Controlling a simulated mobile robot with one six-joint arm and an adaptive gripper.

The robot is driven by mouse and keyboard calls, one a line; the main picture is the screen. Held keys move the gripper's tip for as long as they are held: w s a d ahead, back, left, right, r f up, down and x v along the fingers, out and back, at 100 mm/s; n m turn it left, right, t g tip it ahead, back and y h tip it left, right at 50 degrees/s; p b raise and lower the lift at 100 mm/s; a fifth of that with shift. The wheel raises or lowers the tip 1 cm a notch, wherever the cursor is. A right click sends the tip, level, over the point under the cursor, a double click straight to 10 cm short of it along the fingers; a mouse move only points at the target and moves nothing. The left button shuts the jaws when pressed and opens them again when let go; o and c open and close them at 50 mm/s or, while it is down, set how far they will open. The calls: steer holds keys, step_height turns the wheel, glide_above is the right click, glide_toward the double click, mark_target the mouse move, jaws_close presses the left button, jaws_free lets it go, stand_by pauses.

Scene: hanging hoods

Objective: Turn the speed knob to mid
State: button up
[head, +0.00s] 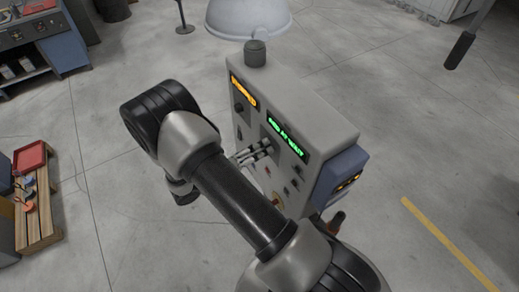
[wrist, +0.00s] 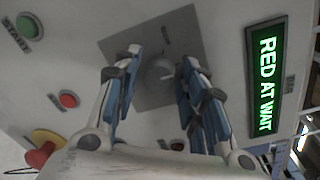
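A grey round knob (wrist: 158,69) sits on a dark square plate (wrist: 188,35) on the front of the control box; the plate's small lettering is too blurred to read. My gripper (wrist: 162,60) is open, with one blue-padded finger on each side of the knob. The right fingertip is close to the knob; I cannot tell if it touches. In the head view my gripper (head: 256,154) is at the box front, and my arm hides part of the panel. A green display (wrist: 265,78) beside the plate reads "RED AT WAIT".
The grey control box (head: 300,95) also carries an orange display (head: 243,92). The wrist view shows a green button (wrist: 29,26), a red button (wrist: 68,100) and a red mushroom button (wrist: 40,155) on yellow. A wooden rack (head: 40,210) stands far left. Open floor surrounds the box.

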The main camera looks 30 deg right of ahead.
steer(key=shift+o, duration=0.4)
steer(key=shift+a, duration=0.1)
steer(key=a, duration=1.1)
steer(key=shift+s+a+r, duration=0.25)
steer(key=shift+s+a, duration=0.1)
steer(key=shift+a, duration=0.05)
steer(key=s+d+r+m+g+y+b, duration=0.1)
steer(key=s+d+m+g+y+b, duration=0.3)
steer(key=s+m+y+b, duration=0.7)
steer(key=s+a+f+m+t+y+b, duration=0.2)
steer(key=s+m+t+y+b, duration=0.1)
steer(key=m+b, duration=0.4)
steer(key=s+a+f+m+t+y+b, duration=0.2)
steer(key=m+b, duration=0.6)
steer(key=m, duration=0.4)
steer(key=s+f+t+y, duration=0.1)
steer(key=s+t, duration=0.1)
steer(key=s, duration=0.1)
steer(key=shift+a+t+y, duration=0.3)
steer(key=shift+a+t, duration=0.05)
steer(key=shift+t, duration=0.05)
